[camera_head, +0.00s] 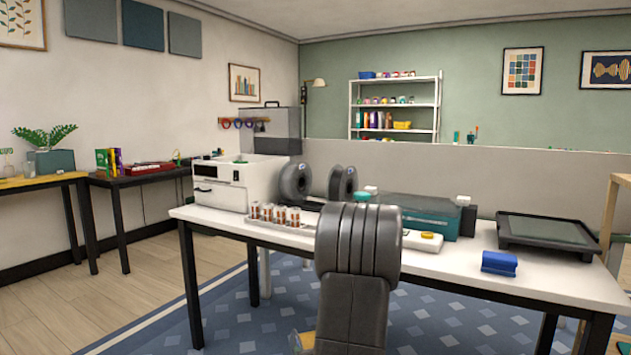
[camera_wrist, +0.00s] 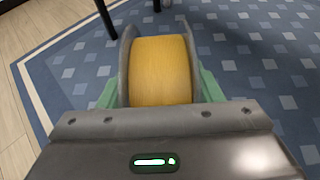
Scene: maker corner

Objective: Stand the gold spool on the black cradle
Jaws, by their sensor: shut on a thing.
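The gold spool (camera_wrist: 160,70), with a gold winding between grey flanges, fills the upper middle of the wrist view. My gripper (camera_wrist: 157,88) is shut on it, a green finger at each side. The spool is held off the table, over the blue rug. In the head view a small gold part of the spool (camera_head: 304,340) shows at the bottom, beside my arm, which hides the rest.
A rack of small jars (camera_head: 275,214) sits in front. A blue block (camera_head: 499,263) and a black-framed panel (camera_head: 545,235) lie at the right.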

